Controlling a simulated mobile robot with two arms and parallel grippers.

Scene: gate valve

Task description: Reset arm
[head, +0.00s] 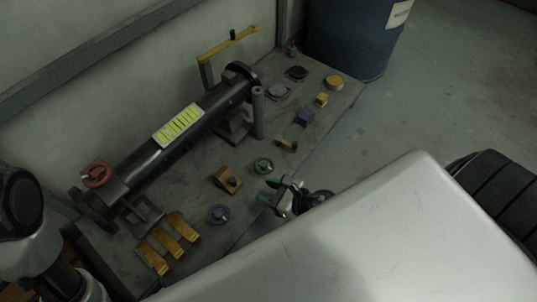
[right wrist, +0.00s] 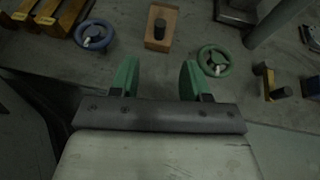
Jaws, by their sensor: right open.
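My right gripper (head: 283,196) is at the front edge of the workbench in the head view. In the right wrist view its two green fingers (right wrist: 160,82) are apart with nothing between them. A green handwheel (head: 263,166) lies on the bench just beyond it, and a wooden block with a dark knob (head: 228,179) is to its left. A blue handwheel (head: 219,214) lies nearer the front. A dark pipe (head: 180,134) with a red handwheel (head: 96,175) runs along the bench. My left gripper is not in view; only part of my left arm shows at the left edge.
The grey bench (head: 325,105) carries several small parts, including a blue block (head: 304,117), a yellow round part (head: 334,82) and yellow brackets (head: 168,243). A blue barrel (head: 352,35) stands behind it. Open floor (head: 450,95) lies to the right.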

